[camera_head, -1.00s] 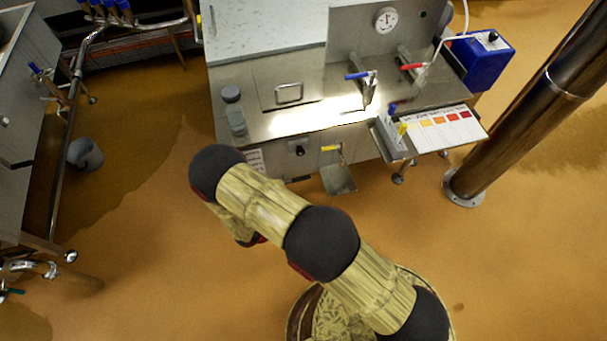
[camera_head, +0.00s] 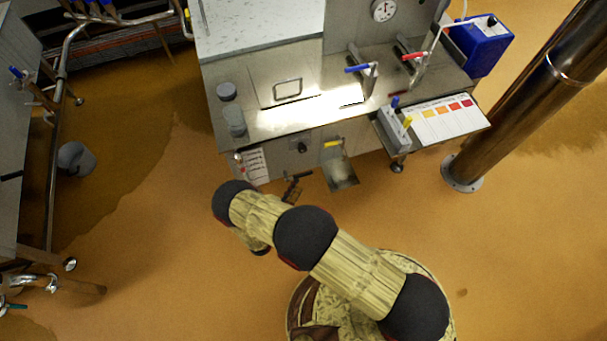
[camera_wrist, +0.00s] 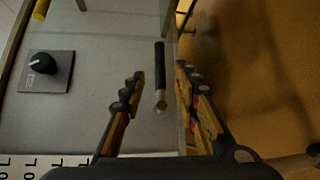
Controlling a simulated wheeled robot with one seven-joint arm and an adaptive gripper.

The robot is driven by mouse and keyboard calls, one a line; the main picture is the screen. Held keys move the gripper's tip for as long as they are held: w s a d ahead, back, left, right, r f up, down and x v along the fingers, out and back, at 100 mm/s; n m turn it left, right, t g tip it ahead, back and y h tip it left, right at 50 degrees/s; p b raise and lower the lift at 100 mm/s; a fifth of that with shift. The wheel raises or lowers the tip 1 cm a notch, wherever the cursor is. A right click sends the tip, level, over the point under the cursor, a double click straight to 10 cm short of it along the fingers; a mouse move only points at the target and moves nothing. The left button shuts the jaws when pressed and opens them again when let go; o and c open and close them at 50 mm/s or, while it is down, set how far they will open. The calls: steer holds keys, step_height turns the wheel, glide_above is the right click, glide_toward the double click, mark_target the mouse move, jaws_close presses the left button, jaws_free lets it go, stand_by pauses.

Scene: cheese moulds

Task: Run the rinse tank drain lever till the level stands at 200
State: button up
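The rinse tank is the steel unit (camera_head: 275,150), with a knob (camera_head: 300,148) and a yellow-handled lever (camera_head: 333,143) on its front. A black-handled lever (camera_wrist: 160,68) with a bright metal end lies by the lower edge of this front in the wrist view; its handle shows as a dark bar (camera_head: 300,175) in the head view. No tag names the drain lever. My gripper (camera_wrist: 157,82) is open, its fingers on either side of the black lever, apparently apart from it. It also shows small in the head view (camera_head: 291,190). No level reading is legible.
A printed card (camera_head: 252,166) is on the front's left end. A steel post (camera_head: 520,95) stands at right, a grey bucket (camera_head: 76,158) at left.

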mark_target(303, 174)
steer(key=b+x, duration=0.1)
steer(key=x, duration=0.6)
steer(key=shift+w+d+b, duration=0.2)
steer(key=shift+b, duration=0.1)
steer(key=c, duration=0.7)
steer(key=shift+f, duration=0.1)
jaws_close()
